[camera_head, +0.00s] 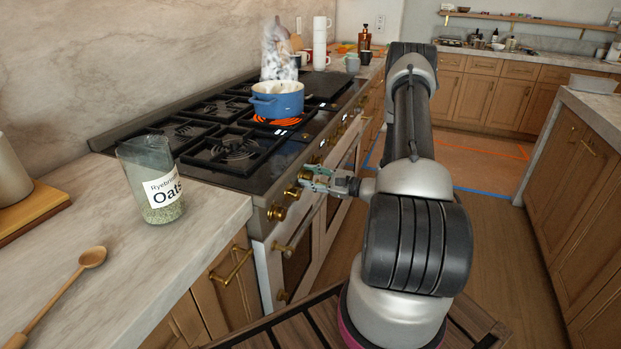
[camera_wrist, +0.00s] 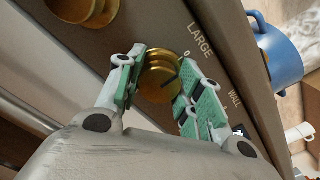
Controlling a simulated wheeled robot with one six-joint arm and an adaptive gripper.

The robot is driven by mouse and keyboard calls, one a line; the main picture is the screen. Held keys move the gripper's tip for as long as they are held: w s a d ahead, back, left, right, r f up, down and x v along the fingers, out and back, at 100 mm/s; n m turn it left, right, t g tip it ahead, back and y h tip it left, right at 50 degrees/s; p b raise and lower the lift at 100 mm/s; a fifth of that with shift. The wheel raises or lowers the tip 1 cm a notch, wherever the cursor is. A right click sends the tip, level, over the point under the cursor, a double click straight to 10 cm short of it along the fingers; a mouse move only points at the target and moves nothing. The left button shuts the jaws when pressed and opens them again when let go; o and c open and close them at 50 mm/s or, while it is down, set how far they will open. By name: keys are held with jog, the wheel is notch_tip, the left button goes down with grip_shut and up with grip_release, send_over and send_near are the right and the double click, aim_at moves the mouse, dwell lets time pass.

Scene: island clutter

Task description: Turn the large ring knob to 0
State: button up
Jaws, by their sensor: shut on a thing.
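A round brass knob (camera_wrist: 160,81) sits on the stove's front panel beside the printed word LARGE and a small 0. A short dark mark shows at its edge near my right-hand finger; I cannot read its exact setting. My gripper (camera_wrist: 157,84) is shut on this knob, with one green-padded finger on each side. In the head view my gripper (camera_head: 313,180) reaches the front of the stove (camera_head: 262,187) from the right, and its fingers partly hide the knob there.
Another brass knob (camera_wrist: 85,10) is close by on the panel. A blue pot (camera_head: 277,100) stands on a glowing orange burner. A jar of oats (camera_head: 152,180) and a wooden spoon (camera_head: 72,280) are on the near counter. Oven handles protrude below the knobs. Open floor lies to the right.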

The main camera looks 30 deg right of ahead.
dwell(0.4)
jog(key=o, duration=1)
jog(key=shift+o, duration=0.2)
jog(key=shift+s+d, duration=0.1)
jog(key=v, duration=1.2)
